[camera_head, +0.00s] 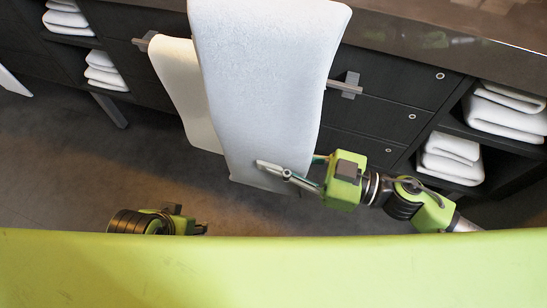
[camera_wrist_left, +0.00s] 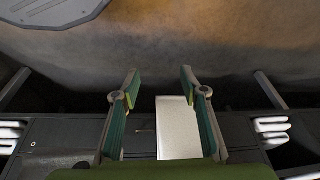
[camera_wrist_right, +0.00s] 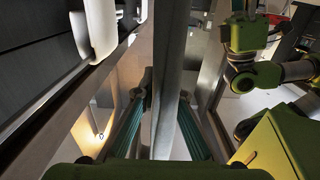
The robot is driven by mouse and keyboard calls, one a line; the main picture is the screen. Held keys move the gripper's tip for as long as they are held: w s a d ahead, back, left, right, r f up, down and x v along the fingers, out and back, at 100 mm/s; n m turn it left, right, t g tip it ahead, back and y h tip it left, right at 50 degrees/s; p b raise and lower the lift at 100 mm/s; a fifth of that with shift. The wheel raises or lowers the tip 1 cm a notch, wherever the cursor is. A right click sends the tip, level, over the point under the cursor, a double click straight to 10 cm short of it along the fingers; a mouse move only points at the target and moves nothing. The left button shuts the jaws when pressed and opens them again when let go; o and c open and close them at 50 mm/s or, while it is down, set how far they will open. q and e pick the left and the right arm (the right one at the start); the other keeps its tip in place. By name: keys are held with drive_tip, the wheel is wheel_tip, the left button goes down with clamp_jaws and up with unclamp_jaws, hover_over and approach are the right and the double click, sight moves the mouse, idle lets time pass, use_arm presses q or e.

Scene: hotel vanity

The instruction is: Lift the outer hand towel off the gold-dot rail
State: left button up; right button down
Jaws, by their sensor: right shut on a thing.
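The outer hand towel (camera_head: 262,80) is pale white and hangs in front of the vanity, reaching above the countertop edge at the top of the head view. A cream towel (camera_head: 184,85) hangs partly hidden behind its left side. A grey rail end (camera_head: 345,86) shows right of the outer towel; I see no gold dot on it. My right gripper (camera_head: 285,171) is shut on the outer towel near its lower right edge. In the right wrist view the towel (camera_wrist_right: 170,70) runs edge-on between the fingers. My left gripper (camera_wrist_left: 158,82) is open and empty, low and away from the towels.
The dark vanity has drawers (camera_head: 395,85) and a brown countertop (camera_head: 440,42). Folded white towels fill shelves at right (camera_head: 455,157) and left (camera_head: 105,68). Another grey bracket (camera_head: 145,41) shows left of the cream towel. The floor (camera_head: 70,170) at left is clear.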

sight(272, 140)
wheel_tip(272, 140, up, 3)
drive_tip(key=shift+p, duration=0.85)
drive_tip(key=shift+r, duration=0.2)
drive_tip(key=shift+r+p, duration=0.45)
drive_tip(key=shift+r, duration=0.15)
drive_tip(key=shift+r+p, duration=0.35)
drive_tip(key=shift+r, duration=0.3)
wheel_tip(272, 140, up, 3)
drive_tip(key=shift+f+p, duration=0.15)
drive_tip(key=shift+p, duration=0.65)
drive_tip(key=shift+s+a, duration=0.15)
drive_tip(key=shift+s, duration=0.3)
use_arm(q)
wheel_tip(272, 140, down, 19)
drive_tip(key=s+g+p, duration=0.1)
drive_tip(key=s+p, duration=0.1)
drive_tip(key=shift+r+p, duration=0.2)
drive_tip(key=shift+p, duration=0.15)
use_arm(e)
drive_tip(key=s+a, duration=0.2)
drive_tip(key=s, duration=0.4)
drive_tip(key=shift+s, duration=0.35)
drive_tip(key=shift+a, duration=0.1)
